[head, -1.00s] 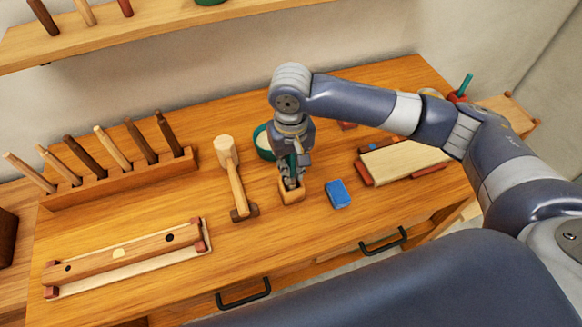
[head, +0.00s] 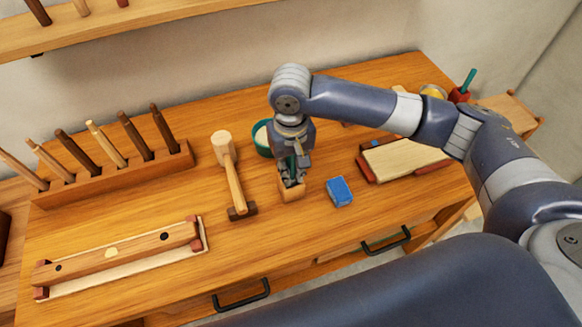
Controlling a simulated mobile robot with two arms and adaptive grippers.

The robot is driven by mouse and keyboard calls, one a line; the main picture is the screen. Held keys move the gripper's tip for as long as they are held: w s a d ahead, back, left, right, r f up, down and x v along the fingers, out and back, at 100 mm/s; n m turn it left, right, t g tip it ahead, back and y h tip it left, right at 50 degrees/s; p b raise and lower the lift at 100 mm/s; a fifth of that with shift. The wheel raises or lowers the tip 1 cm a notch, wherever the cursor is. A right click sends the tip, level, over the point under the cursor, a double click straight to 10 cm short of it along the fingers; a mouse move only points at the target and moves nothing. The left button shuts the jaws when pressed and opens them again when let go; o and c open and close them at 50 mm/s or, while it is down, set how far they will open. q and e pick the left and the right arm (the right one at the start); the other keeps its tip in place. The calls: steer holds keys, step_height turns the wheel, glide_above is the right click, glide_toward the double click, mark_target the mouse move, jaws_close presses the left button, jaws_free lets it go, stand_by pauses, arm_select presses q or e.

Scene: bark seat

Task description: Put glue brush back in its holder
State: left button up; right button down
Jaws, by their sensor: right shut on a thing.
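My right gripper (head: 291,178) points down at the middle of the bench. It is shut on the glue brush, of which a thin teal strip (head: 291,164) shows between the fingers. The small wooden block (head: 291,194), which looks like the holder, stands directly under the fingertips. The fingers hide the brush's lower end and most of the block's top, so I cannot tell whether the brush is inside it. My left gripper is out of view.
A green bowl with white contents (head: 262,139) stands just behind the gripper. A mallet (head: 232,180) lies left of the block and a blue block (head: 339,191) lies right. A tool rack (head: 120,178) stands at the left. A red holder (head: 459,95) with a teal stick is at back right.

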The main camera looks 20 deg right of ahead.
steer(key=shift+f, duration=0.2)
steer(key=c, duration=1.5)
jaws_free()
step_height(320, 180, up, 12)
